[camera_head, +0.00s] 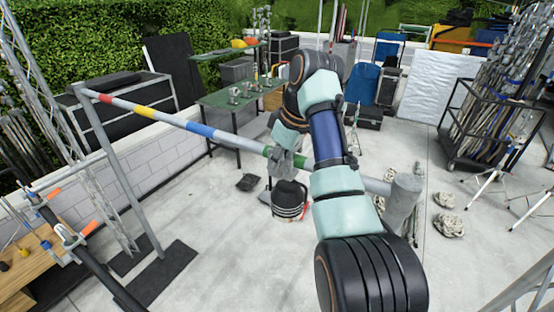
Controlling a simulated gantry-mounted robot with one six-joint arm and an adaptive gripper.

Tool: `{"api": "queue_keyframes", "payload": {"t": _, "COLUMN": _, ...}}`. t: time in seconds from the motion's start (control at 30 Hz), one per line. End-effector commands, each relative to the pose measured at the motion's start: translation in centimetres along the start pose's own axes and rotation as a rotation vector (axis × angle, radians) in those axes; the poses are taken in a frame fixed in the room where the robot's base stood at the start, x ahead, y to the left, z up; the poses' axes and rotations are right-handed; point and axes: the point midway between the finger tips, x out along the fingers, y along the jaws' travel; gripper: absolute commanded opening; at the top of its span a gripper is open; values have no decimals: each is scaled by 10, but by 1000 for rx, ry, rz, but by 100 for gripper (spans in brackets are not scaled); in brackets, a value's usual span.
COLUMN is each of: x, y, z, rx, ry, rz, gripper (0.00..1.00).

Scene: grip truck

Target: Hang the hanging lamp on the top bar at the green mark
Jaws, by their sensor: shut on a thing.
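The top bar (232,139) is a grey tube with red, yellow, blue and green bands, running from the upper left to the right. The green mark (271,151) shows on both sides of my gripper (284,163), which is partly hidden by my arm. The hanging lamp (289,199) is dark with pale rings and appears upright just below the gripper and the bar. My gripper is shut on the upper part of the lamp at the green mark. Whether the lamp's hook sits over the bar cannot be told.
A grey upright post (118,165) carries the bar's left end, on a dark base plate (165,275). A green table (215,101) with cups stands behind. A wheeled rack of poles (490,135) stands right. Open floor (215,235) lies below the bar.

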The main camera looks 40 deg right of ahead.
Motion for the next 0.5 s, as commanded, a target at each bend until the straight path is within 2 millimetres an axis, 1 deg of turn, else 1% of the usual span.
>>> {"api": "queue_keyframes", "payload": {"t": 0.3, "x": 8, "y": 0, "z": 3, "rx": -1, "ry": 4, "rz": 3, "gripper": 0}}
{"api": "queue_keyframes", "payload": {"t": 0.5, "x": 10, "y": 0, "z": 4, "rx": -1, "ry": 5, "rz": 3, "gripper": 0}}
